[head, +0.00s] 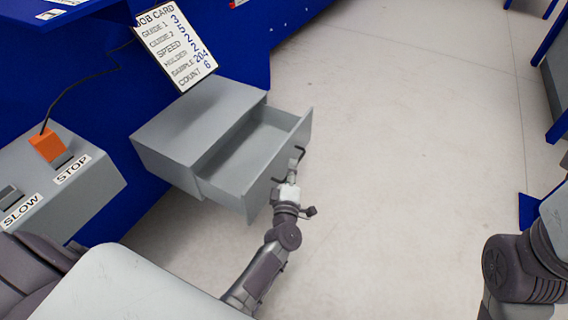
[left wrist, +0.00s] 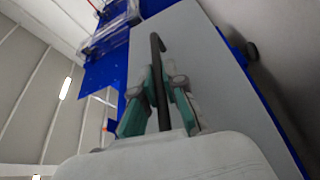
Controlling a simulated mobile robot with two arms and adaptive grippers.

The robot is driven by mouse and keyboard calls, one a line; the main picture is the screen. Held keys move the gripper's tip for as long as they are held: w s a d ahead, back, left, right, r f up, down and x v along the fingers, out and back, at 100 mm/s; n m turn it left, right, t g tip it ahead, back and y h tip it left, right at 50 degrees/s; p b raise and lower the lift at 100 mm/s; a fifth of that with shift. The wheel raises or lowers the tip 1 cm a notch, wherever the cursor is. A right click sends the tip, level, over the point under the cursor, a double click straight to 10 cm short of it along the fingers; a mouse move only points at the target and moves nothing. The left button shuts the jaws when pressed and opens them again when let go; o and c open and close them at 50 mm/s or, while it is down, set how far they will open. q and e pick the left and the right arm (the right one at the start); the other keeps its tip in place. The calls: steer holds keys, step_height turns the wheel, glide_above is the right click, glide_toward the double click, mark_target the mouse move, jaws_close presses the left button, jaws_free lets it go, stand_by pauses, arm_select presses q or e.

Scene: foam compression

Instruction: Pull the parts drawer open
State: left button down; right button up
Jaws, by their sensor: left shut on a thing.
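The grey parts drawer (head: 250,155) stands pulled part way out of its grey cabinet (head: 190,125), and the inside that shows looks empty. Its dark bar handle (head: 299,152) is on the front panel. My left gripper (head: 291,177) is at the front panel, shut on the handle. In the left wrist view the fingers (left wrist: 160,95) close around the dark handle (left wrist: 157,50), in front of the grey drawer front (left wrist: 205,75). Of my right arm only links show at the right edge; its gripper is out of view.
A job card (head: 176,45) stands behind the cabinet against the blue machine (head: 100,95). A grey control box (head: 95,185) with an orange switch (head: 48,145) and STOP and SLOW labels is at the left. The floor (head: 400,130) right of the drawer is clear.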

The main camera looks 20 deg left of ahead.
arm_select(q)
steer(key=c, duration=1.2)
jaws_free()
steer(key=shift+c, duration=0.2)
steer(key=shift+s, duration=0.1)
steer(key=v, duration=1.1)
steer(key=shift+s, duration=0.45)
steer(key=shift+d+f, duration=0.1)
